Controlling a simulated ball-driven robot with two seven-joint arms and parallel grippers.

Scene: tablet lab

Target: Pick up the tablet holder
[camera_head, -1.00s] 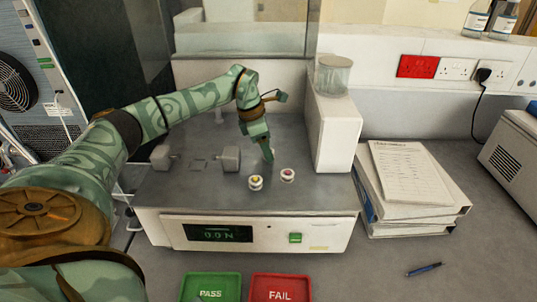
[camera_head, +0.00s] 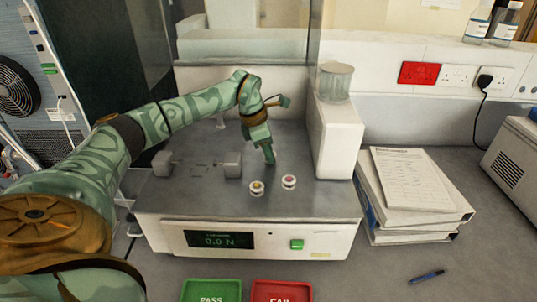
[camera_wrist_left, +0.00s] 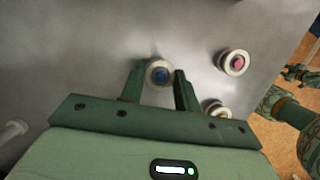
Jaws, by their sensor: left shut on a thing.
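My left gripper (camera_head: 268,158) points down onto the grey top of the test machine. In the left wrist view its two green fingers (camera_wrist_left: 160,80) are shut on a round white tablet holder with a blue centre (camera_wrist_left: 160,72). In the head view the fingers hide this holder, and I cannot tell whether it is clear of the surface. A white holder with a yellow centre (camera_head: 257,187) and one with a pink centre (camera_head: 289,182) stand nearby on the same top. Both also show in the left wrist view, pink (camera_wrist_left: 233,62) and yellow (camera_wrist_left: 215,110). My right gripper is not seen.
The test machine (camera_head: 330,238) reads 0.0 N, with grey jaw blocks (camera_head: 233,164) left of my gripper. A white column (camera_head: 336,140) stands close on the right. Green PASS (camera_head: 211,290) and red FAIL (camera_head: 281,291) trays lie in front. Binders (camera_head: 415,222) lie at right.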

